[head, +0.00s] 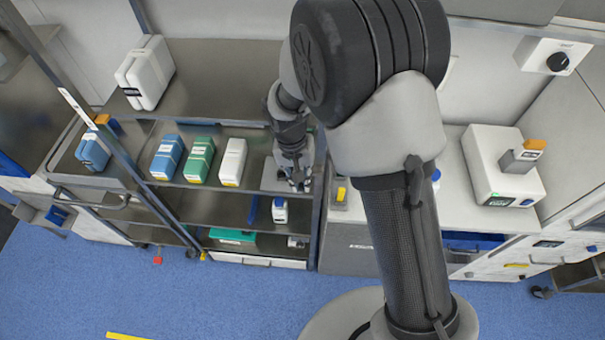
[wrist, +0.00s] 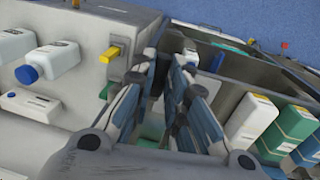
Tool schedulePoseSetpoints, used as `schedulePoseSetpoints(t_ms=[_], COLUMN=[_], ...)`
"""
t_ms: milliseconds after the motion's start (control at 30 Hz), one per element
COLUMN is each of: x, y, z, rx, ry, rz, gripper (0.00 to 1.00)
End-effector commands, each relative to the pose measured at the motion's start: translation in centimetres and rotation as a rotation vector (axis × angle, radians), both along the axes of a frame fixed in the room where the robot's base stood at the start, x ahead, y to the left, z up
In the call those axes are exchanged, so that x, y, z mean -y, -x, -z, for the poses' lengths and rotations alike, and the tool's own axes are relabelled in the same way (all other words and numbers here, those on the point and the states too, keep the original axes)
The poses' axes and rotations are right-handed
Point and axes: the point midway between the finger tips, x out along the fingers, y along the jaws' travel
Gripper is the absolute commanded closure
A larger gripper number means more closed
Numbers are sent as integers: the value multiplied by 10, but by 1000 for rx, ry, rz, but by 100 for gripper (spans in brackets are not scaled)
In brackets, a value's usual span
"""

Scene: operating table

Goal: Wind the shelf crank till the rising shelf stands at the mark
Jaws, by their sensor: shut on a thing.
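My gripper (head: 297,183) is at the right end of the rack, by its right upright. In the wrist view, my gripper's two fingers (wrist: 172,92) reach down beside the grey cabinet side. They are shut on what seems to be the crank handle, which is mostly hidden between them. I cannot tell which shelf rises. I cannot make out the mark for certain.
A grey cabinet (head: 349,243) stands right of the rack, with a yellow-topped piece (head: 341,194) near its edge. A white device (head: 503,165) sits on the right counter. A white case (head: 146,72) is on the upper shelf. Blue floor (head: 190,300) is clear in front.

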Motion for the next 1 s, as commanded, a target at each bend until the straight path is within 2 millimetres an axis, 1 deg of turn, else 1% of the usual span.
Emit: schedulePoseSetpoints(t_ms=[133,400,1000], x=[-5,-6,3], y=[0,0,1], z=[11,27,54], rx=[-5,-13,-35], ry=[139,397,938], rz=[-8,-4,1], gripper=[100,100,100])
